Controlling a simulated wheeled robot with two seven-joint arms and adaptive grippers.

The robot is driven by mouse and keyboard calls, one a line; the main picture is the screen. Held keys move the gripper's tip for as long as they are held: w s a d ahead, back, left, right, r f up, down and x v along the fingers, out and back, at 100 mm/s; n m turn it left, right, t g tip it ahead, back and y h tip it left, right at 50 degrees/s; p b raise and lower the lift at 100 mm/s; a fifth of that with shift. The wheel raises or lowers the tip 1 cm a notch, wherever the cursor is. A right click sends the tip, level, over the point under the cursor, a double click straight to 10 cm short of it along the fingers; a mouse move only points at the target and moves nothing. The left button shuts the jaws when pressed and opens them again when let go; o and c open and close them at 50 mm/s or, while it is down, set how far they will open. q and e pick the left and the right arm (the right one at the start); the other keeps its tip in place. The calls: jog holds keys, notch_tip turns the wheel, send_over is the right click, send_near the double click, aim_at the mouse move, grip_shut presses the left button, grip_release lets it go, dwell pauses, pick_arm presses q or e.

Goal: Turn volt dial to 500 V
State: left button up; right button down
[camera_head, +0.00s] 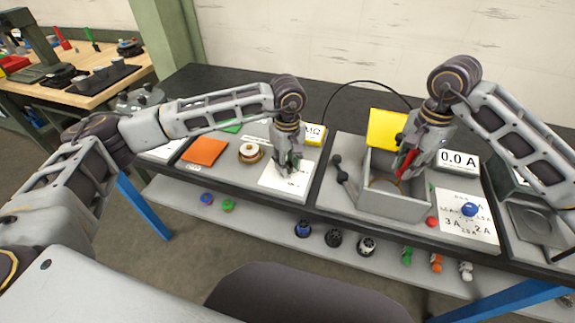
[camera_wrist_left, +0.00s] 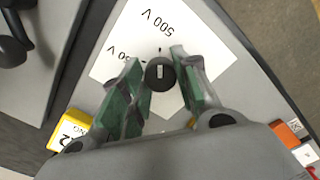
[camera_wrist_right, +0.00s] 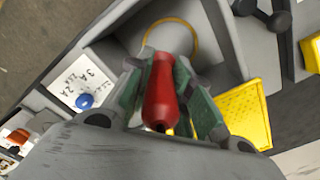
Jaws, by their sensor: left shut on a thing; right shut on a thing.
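The volt dial (camera_wrist_left: 160,73) is a small black knob on a white card (camera_wrist_left: 112,65) marked 500 V and another partly hidden value. A white line on the knob runs up and down in the left wrist view, roughly towards a tick below the 500 V label. I cannot tell which end is the pointer. My left gripper (camera_head: 288,168) is shut on the dial, its green-padded fingers on either side. The card (camera_head: 285,182) also shows in the head view. My right gripper (camera_head: 410,160) is shut on a red handle (camera_wrist_right: 161,90) over the grey box.
The open grey box (camera_head: 395,205) has a yellow panel (camera_head: 387,128) at its back. An ammeter reading 0.0 A (camera_head: 459,161) and a card with a blue knob (camera_head: 470,209) stand right. An orange pad (camera_head: 204,151) lies left. Several knobs sit on the lower shelf (camera_head: 270,228).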

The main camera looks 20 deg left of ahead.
pick_arm(q)
jog(key=shift+w+r, duration=0.1)
jog(key=shift+r, duration=0.05)
jog(key=o, duration=1)
notch_tip(320, 180, up, 12)
dwell(0.7)
dwell(0.4)
